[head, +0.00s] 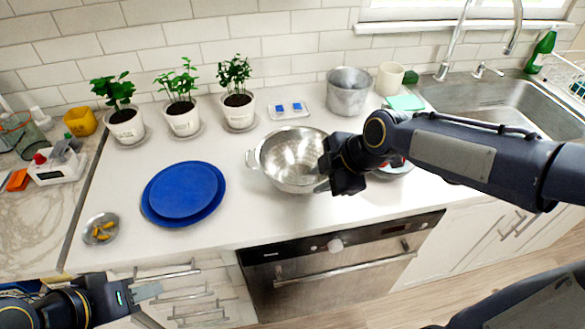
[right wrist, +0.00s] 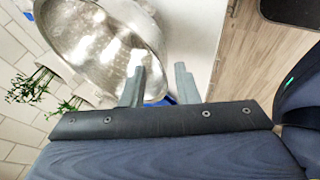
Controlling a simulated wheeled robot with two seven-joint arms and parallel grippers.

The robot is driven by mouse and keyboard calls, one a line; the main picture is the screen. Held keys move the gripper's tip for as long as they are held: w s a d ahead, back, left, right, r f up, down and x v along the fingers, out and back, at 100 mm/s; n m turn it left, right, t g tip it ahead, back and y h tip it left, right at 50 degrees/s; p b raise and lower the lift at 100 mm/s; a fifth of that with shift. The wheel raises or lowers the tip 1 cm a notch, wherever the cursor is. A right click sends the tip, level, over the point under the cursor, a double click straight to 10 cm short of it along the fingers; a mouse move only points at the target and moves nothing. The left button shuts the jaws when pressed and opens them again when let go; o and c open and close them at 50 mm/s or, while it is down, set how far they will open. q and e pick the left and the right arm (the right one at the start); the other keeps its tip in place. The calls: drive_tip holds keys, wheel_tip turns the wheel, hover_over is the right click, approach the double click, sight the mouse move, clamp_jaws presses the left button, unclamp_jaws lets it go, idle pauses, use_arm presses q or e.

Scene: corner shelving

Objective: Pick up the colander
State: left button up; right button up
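The colander (head: 285,160) is a round metal bowl with small holes and side handles, upright on the white counter. My right gripper (head: 322,178) is at its right front rim. In the right wrist view my right gripper (right wrist: 159,88) is open; one finger overlaps the colander (right wrist: 95,45) and the other lies just past its rim. I cannot tell whether the fingers touch it. My left gripper (head: 150,305) is open and empty at the lower left, in front of the counter.
A blue plate stack (head: 183,193) lies left of the colander. A small bowl (head: 101,229) sits near the left front edge. Potted plants (head: 183,117) line the wall. A metal pot (head: 347,92) stands behind right, before the sink (head: 490,105). My right forearm partly covers a dish (head: 393,170).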

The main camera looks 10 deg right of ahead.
sight(295, 194)
drive_tip(key=p+x, duration=0.1)
drive_tip(key=x, duration=0.6)
drive_tip(key=shift+a, duration=0.2)
clamp_jaws()
